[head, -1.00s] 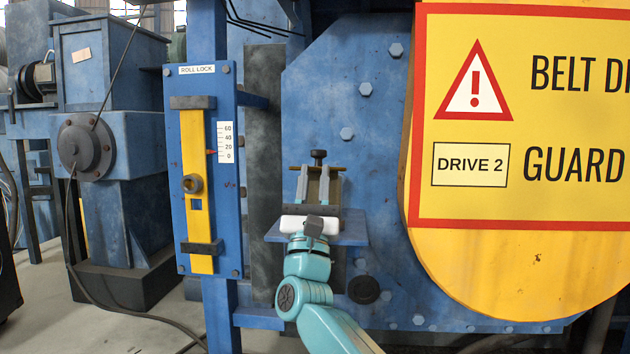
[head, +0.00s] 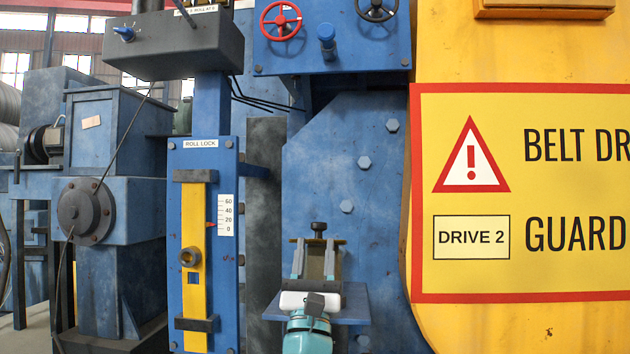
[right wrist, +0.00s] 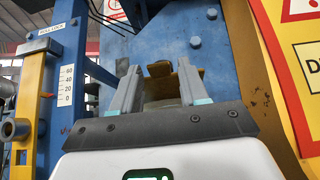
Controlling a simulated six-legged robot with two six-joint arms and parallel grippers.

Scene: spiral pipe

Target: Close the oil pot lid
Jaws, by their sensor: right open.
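The oil pot (head: 315,265) is a small olive-brass vessel on a blue shelf (head: 355,305) in front of the blue machine plate. A dark knob (head: 318,228) shows at its top in the head view. My right gripper (head: 315,248) is open, with its two grey fingers pointing at the pot and much of the pot's body hidden behind them. In the right wrist view, brass-coloured parts of the pot (right wrist: 189,80) show between and behind the open fingers (right wrist: 155,70). I cannot tell how far the lid is open. My left gripper is not in view.
A blue roll lock panel (head: 229,290) with a yellow bar (head: 193,225) stands left of the pot. A large yellow belt drive guard (head: 500,325) is close on the right. Above are a red handwheel (head: 281,20) and a black one (head: 376,8).

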